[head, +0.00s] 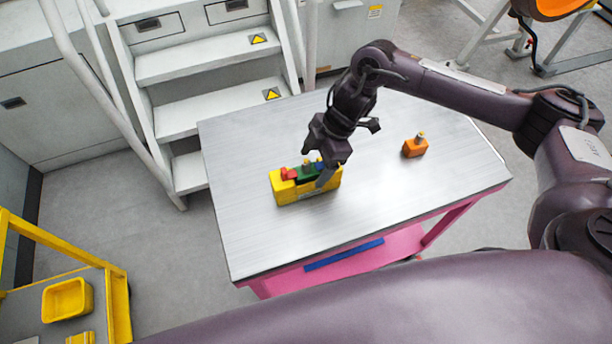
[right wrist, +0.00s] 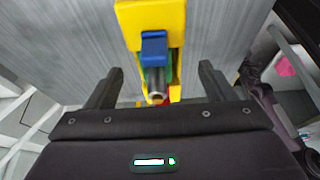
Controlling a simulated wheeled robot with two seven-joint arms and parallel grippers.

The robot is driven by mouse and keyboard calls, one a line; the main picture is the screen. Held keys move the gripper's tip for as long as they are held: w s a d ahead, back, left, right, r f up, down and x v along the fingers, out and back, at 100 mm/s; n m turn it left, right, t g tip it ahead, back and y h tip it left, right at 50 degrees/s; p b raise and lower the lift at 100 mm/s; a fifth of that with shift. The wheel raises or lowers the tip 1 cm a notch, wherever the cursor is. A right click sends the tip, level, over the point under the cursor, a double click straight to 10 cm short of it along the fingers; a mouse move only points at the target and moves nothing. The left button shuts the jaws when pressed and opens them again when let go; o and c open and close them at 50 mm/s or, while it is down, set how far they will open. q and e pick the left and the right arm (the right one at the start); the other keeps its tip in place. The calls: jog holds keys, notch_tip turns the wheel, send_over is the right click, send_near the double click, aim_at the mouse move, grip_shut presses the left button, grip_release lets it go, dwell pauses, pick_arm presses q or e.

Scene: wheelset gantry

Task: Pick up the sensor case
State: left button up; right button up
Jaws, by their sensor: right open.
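The yellow case (head: 290,191), which looks like the sensor case, stands on the metal table top, left of its middle. It holds a red piece (head: 288,173), a green piece and a blue piece along its top. My right gripper (head: 320,172) is over the case from above and hides part of its right end. In the right wrist view the open fingers lie either side of the yellow case (right wrist: 180,20), with its blue piece (right wrist: 154,47) and a metal tip (right wrist: 156,97) between them. A gap shows on both sides. My left gripper is not in view.
A small orange block (head: 415,148) with a metal knob stands on the table to the right. The table top (head: 260,245) is otherwise clear. Grey steps (head: 200,65) stand behind it. A yellow-framed cart with a yellow bin (head: 67,300) is at the lower left.

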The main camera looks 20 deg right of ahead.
aim_at(308, 169)
jog(key=shift+p+x, duration=0.4)
jog(key=shift+x, duration=1.35)
jog(key=shift+w+a, duration=0.1)
jog(key=shift+w, duration=0.05)
jog(key=c, duration=1.2)
jog(key=shift+r, duration=0.1)
jog(key=shift+c, duration=0.2)
jog(key=shift+r, duration=0.1)
